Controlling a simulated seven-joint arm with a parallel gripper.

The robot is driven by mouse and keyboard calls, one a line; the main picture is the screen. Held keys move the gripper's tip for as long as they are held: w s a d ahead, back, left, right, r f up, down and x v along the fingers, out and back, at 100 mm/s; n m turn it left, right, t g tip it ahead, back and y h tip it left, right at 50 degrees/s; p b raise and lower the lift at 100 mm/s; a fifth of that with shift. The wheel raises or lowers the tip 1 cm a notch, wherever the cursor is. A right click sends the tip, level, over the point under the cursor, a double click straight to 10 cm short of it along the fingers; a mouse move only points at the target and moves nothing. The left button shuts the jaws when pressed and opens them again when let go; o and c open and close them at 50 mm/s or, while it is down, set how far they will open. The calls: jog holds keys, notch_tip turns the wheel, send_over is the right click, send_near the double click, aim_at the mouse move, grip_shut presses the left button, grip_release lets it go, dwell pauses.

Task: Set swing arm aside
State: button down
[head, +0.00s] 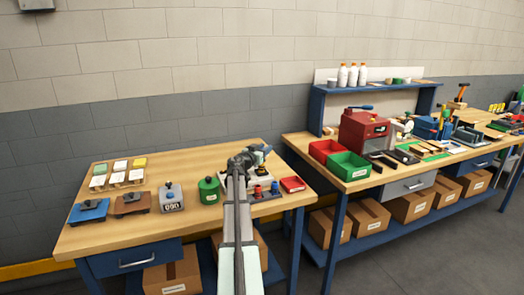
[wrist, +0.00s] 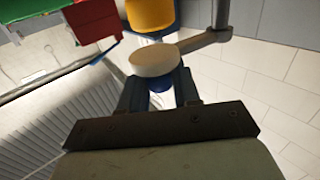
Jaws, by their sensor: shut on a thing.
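In the wrist view, my gripper (wrist: 159,88) has its two dark fingers closed on a small blue part, mostly hidden below a cream disc (wrist: 155,60). A grey bar (wrist: 204,40), which looks like the swing arm, runs from near the disc to an upright grey post (wrist: 221,16). A yellow cylinder (wrist: 150,14) shows just beyond the disc. I cannot tell whether the blue part, disc and bar are one piece. In the head view, my gripper (head: 251,156) is over the right part of the left bench, and my arm hides much of what it holds.
The left bench (head: 105,236) also carries a green canister (head: 209,190), a grey weight (head: 171,198), brown (head: 132,203) and blue (head: 89,211) blocks, coloured pads and a red box (head: 292,184). Its front strip is clear. Red (head: 325,150) and green bins (head: 348,166) stand on the right bench.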

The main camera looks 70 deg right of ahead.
jog(key=shift+s+d+n+t, duration=0.2)
jog(key=shift+d+n+t, duration=0.2)
jog(key=shift+n+t, duration=0.45)
jog(key=shift+s+d+n+t, duration=0.15)
jog(key=shift+d+n+t, duration=0.3)
jog(key=shift+t, duration=0.75)
jog(key=shift+s+d+n+t, duration=0.25)
jog(key=shift+n+t, duration=0.45)
jog(key=shift+t, duration=0.35)
jog(key=shift+d, duration=0.15)
jog(key=c, duration=0.9)
grip_release()
jog(key=shift+r, duration=0.1)
jog(key=shift+r, duration=4.95)
jog(key=shift+c, duration=0.3)
